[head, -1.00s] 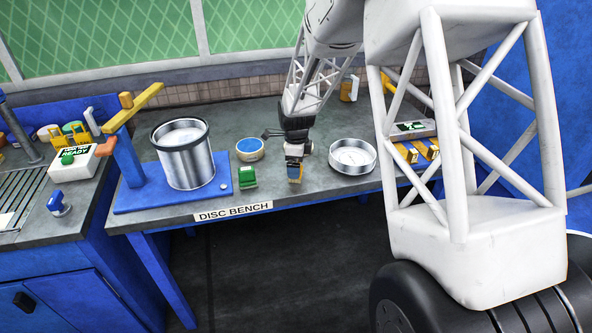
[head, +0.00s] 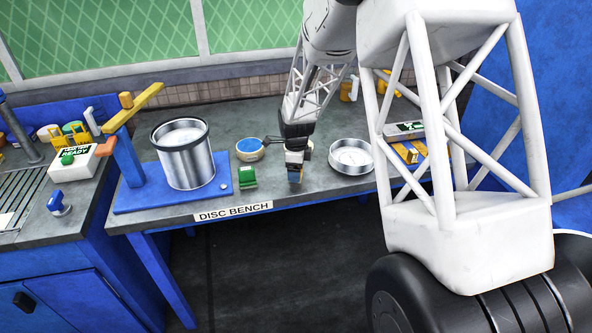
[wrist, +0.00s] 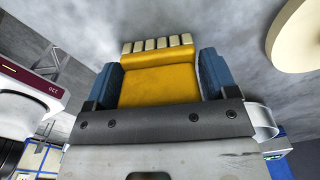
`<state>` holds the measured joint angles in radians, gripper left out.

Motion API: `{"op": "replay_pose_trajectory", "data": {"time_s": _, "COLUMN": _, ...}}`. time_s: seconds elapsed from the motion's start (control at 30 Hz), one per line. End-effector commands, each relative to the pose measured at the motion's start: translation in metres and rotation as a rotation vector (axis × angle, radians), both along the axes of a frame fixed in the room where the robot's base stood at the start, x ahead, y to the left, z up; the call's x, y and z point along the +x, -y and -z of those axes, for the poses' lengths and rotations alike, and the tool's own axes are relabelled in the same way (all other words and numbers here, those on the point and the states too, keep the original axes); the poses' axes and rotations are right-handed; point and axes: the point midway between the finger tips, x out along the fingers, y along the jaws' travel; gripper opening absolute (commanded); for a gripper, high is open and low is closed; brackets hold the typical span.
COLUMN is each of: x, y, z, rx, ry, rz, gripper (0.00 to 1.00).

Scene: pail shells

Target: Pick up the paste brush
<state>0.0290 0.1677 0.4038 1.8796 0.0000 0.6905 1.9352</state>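My gripper (head: 294,176) is low over the front middle of the disc bench (head: 318,183), between a small round tub and a shallow metal dish. In the wrist view, the paste brush (wrist: 158,82) has a broad yellow body and a row of cream bristle tufts. It sits between the two blue fingers of my gripper (wrist: 160,75). Both fingers lie flush against its sides, and the bristles point away from my palm. The lower part of the brush is hidden behind the dark bar of my gripper. Whether the bristles touch the bench is not clear.
The metal dish (head: 351,156) stands close to the right of my gripper. The blue-topped tub (head: 249,150) and a green block (head: 247,177) are to its left. A metal pail (head: 187,160) stands on a blue stand (head: 140,203) farther left. Yellow items (head: 406,153) lie at the right.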

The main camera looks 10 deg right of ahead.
Motion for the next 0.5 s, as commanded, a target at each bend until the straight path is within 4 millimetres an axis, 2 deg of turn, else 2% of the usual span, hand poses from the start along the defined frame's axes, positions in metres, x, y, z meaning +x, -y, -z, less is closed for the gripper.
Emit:
{"op": "replay_pose_trajectory", "data": {"time_s": 0.03, "x": 0.0000, "y": 0.0000, "z": 0.0000, "rx": 0.000, "ry": 0.000, "rz": 0.000, "gripper": 0.71}}
{"op": "replay_pose_trajectory", "data": {"time_s": 0.2, "x": 0.0000, "y": 0.0000, "z": 0.0000, "rx": 0.000, "ry": 0.000, "rz": 0.000, "gripper": 0.45}}
{"op": "replay_pose_trajectory", "data": {"time_s": 0.27, "x": 0.0001, "y": 0.0000, "z": -0.0002, "rx": 0.000, "ry": 0.000, "rz": 0.000, "gripper": 0.41}}
{"op": "replay_pose_trajectory", "data": {"time_s": 0.5, "x": 0.0001, "y": -0.0001, "z": -0.0011, "rx": 0.000, "ry": 0.000, "rz": 0.000, "gripper": 0.40}}
